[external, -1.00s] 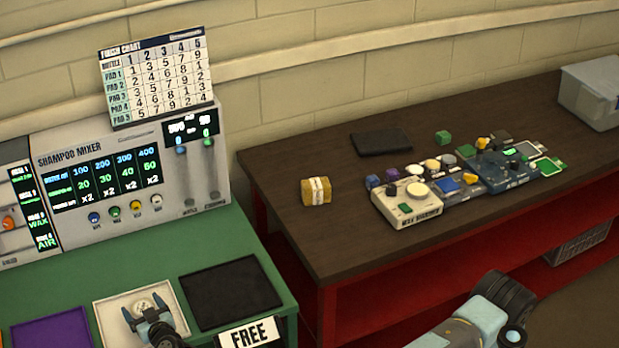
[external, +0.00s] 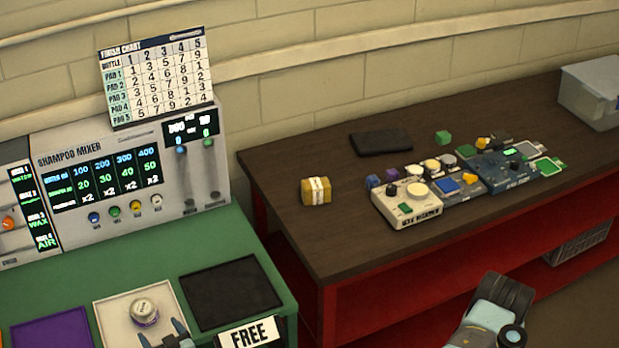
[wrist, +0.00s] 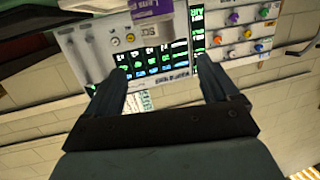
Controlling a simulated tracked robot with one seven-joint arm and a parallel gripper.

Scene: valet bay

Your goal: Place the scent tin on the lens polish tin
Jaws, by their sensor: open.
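A small pale grey tin (external: 143,305), likely the scent tin, appears to sit on a wider purple-banded tin (external: 146,319), likely the lens polish tin. The pair stands upright on the white pad on the green bench. The wrist view, which is upside down, shows the grey tin with dark lettering (wrist: 149,31) against the purple label (wrist: 152,9). My gripper (external: 166,334) is open and empty, on the near side of the tins and apart from them. Its spread fingers show in the wrist view (wrist: 160,72).
A black pad (external: 230,293) lies right of the white pad (external: 108,318), and a purple pad (external: 52,334) lies left. The shampoo mixer (external: 110,180) stands behind them.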

